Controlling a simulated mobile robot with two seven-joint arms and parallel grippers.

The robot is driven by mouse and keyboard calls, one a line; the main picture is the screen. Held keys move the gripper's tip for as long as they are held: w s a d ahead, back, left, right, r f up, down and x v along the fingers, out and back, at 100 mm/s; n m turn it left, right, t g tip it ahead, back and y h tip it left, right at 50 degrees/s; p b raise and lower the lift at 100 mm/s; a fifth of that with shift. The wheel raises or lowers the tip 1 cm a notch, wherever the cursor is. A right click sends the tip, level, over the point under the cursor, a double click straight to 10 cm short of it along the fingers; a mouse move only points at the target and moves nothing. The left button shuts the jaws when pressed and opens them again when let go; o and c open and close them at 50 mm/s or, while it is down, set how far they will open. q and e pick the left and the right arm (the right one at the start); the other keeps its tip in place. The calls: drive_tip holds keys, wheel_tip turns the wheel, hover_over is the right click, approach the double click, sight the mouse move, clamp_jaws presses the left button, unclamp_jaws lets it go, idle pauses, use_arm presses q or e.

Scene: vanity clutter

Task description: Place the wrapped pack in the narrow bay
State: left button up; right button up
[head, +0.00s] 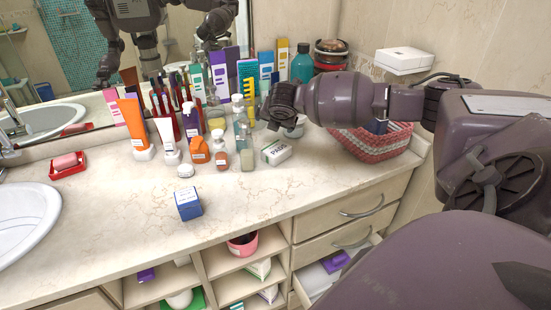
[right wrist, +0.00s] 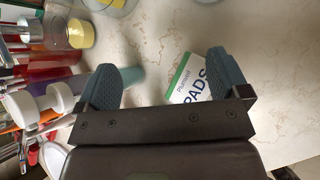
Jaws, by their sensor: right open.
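The wrapped pack (head: 277,151), white with a green edge and "PADS" lettering, lies on the counter right of the bottles. It also shows in the right wrist view (right wrist: 184,82), lying between my right gripper's (right wrist: 160,78) fingers in the picture but nearer the right one, which hides part of it. My right gripper (head: 281,103) is open and empty, above and behind the pack in the head view. Open cabinet bays lie under the counter, including one holding a pink bowl (head: 243,243); I cannot tell which is the narrow bay. My left gripper is out of view.
Bottles and tubes crowd the counter's back, including an amber bottle (head: 220,150) and a clear pump bottle (head: 246,147). A woven basket (head: 372,146) stands to the right. A blue box (head: 188,204) sits in front. The counter's front right is clear. A lower drawer (head: 318,280) stands partly open.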

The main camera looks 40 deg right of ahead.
drive_tip(key=shift+w+a+r+m+g+b, duration=0.15)
drive_tip(key=shift+a+r+m+g+b, duration=0.1)
drive_tip(key=shift+r+m+g+b, duration=0.6)
wheel_tip(320, 180, up, 3)
drive_tip(key=s+a+m+g+b, duration=0.1)
drive_tip(key=s+m+g+b, duration=0.1)
drive_tip(key=m+g, duration=0.15)
drive_tip(key=g+b, duration=0.1)
drive_tip(key=g, duration=0.1)
approach(281, 145)
drive_tip(key=x, duration=0.5)
drive_tip(key=shift+d+f, duration=0.25)
drive_tip(key=shift+f, duration=0.2)
drive_tip(key=b+x, duration=0.1)
drive_tip(key=x, duration=0.4)
drive_tip(key=shift+r, duration=0.1)
drive_tip(key=shift+a, duration=0.1)
drive_tip(key=c, duration=1.1)
